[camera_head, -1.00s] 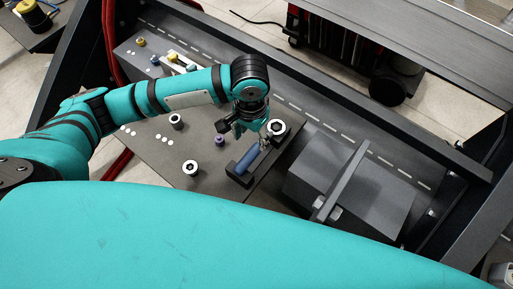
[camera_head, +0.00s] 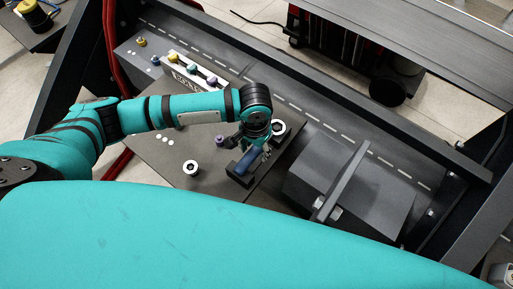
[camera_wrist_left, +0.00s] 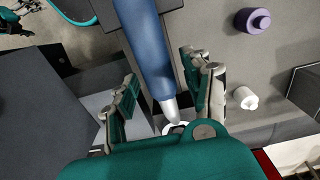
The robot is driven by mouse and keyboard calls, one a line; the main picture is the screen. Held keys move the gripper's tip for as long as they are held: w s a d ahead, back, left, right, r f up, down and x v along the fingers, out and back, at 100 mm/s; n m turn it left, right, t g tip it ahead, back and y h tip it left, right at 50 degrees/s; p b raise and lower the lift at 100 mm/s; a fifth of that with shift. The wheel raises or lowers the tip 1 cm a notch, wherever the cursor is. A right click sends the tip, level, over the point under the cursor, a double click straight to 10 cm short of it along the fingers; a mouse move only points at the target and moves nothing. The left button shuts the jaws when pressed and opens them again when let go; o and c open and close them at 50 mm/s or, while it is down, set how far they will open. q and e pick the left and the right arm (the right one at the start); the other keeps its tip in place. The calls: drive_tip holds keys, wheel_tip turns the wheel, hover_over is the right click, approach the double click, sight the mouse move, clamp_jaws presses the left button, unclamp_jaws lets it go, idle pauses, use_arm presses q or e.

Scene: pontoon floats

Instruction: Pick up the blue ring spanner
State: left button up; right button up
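The blue ring spanner (camera_head: 246,162) lies in a dark holder (camera_head: 238,180) on the grey panel, partly hidden by my left gripper (camera_head: 262,148) in the head view. In the left wrist view the spanner (camera_wrist_left: 148,52) shows a thick blue handle narrowing to a silver end. My left gripper (camera_wrist_left: 164,100) is open there, with one finger on each side of the spanner's lower part. Gaps show between the fingers and the spanner; I cannot tell how deep the fingers reach. My right gripper is not in view.
A white-and-dark round fitting (camera_head: 278,128) sits close to the gripper, and another (camera_head: 190,168) lies to the left. A small purple knob (camera_head: 220,141) stands near the holder; it also shows in the wrist view (camera_wrist_left: 252,20). A grey box (camera_head: 350,185) rises at the right.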

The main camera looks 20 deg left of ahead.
sight(256, 148)
use_arm(q)
clamp_jaws()
drive_tip(key=shift+r, duration=0.15)
drive_tip(key=shift+r, duration=0.55)
wheel_tip(256, 148, up, 2)
drive_tip(key=shift+r, duration=0.1)
drive_tip(key=s+r, duration=0.1)
drive_tip(key=s, duration=1.5)
drive_tip(key=shift+d+r+b, duration=0.25)
drive_tip(key=shift+d+b, duration=0.15)
drive_tip(key=shift+d, duration=0.05)
